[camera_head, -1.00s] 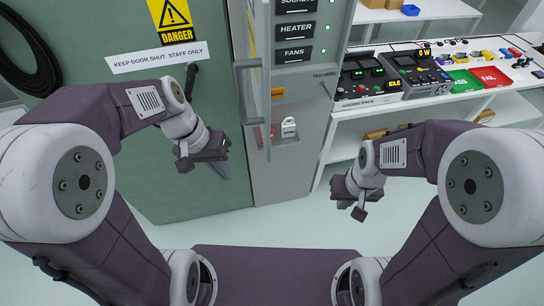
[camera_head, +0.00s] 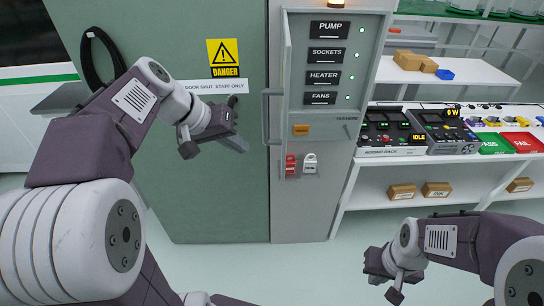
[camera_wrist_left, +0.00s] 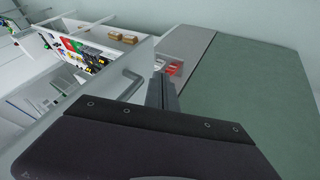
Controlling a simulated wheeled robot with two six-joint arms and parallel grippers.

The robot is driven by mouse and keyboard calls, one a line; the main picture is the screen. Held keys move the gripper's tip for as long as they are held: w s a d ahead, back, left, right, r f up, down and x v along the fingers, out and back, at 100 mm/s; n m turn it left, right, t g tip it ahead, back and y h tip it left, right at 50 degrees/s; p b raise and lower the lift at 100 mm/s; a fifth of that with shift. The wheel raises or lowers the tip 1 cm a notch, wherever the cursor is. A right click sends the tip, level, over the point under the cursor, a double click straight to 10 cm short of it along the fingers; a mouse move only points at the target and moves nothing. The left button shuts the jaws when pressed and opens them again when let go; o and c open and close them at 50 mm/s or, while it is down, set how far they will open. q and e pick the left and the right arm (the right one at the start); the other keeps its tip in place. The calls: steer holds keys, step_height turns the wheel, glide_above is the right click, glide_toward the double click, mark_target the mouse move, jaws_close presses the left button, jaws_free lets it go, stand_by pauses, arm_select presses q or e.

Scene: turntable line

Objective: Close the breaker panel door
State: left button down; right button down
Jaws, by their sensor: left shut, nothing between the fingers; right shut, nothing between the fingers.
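The breaker panel (camera_head: 360,80) has switch rows labelled PUMP, SOCKETS, HEATER and FANS. Its door (camera_head: 285,60) stands open, swung out from the left side and seen nearly edge-on. A grey bar handle (camera_head: 266,116) is on the door's left-hand face. My left gripper (camera_head: 240,144) is shut and empty, just left of the handle and apparently apart from it. In the left wrist view its fingers (camera_wrist_left: 161,92) point past the door handle (camera_wrist_left: 129,84), which lies to their left. My right gripper (camera_head: 392,296) is shut and empty, low over the floor at right.
A green wall (camera_head: 210,190) with a danger sign (camera_head: 223,57) stands behind my left arm. Red and white padlocks (camera_head: 310,164) hang below the panel. A white bench (camera_head: 470,170) with instruments is at right. The floor in front is clear.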

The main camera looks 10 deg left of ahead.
arm_select(q)
steer(key=w+d+f+p, duration=0.2)
steer(key=w+d+f, duration=0.2)
steer(key=d+f, duration=0.2)
steer(key=shift+w+d, duration=0.35)
steer(key=shift+d, duration=0.05)
